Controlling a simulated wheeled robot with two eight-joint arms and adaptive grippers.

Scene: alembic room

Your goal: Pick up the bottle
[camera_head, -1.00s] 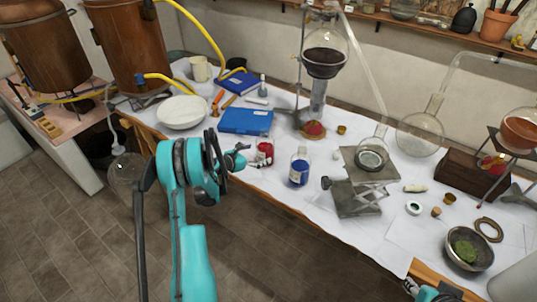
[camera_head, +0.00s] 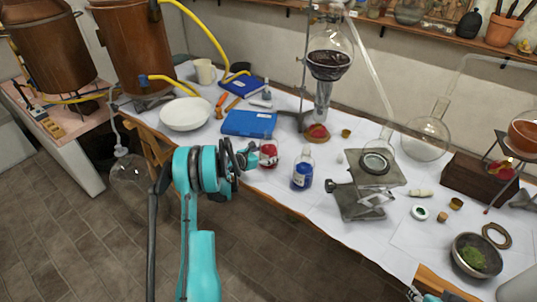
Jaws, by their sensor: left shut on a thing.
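A small red bottle (camera_head: 268,153) with a pale patch stands near the front edge of the white-covered table. My left gripper (camera_head: 254,154) is at its left side and shut on it; the fingers are small and partly hidden by the wrist. A clear bottle with blue contents (camera_head: 302,172) and a pale label stands upright to its right, apart from the gripper. Only a bit of my right arm shows at the bottom right edge; its gripper is not in view.
A blue book (camera_head: 249,123) and a white bowl (camera_head: 185,114) lie behind and left. A metal lab jack (camera_head: 362,195) stands right of the blue bottle. A stand with a large dark-filled flask (camera_head: 329,65) rises behind.

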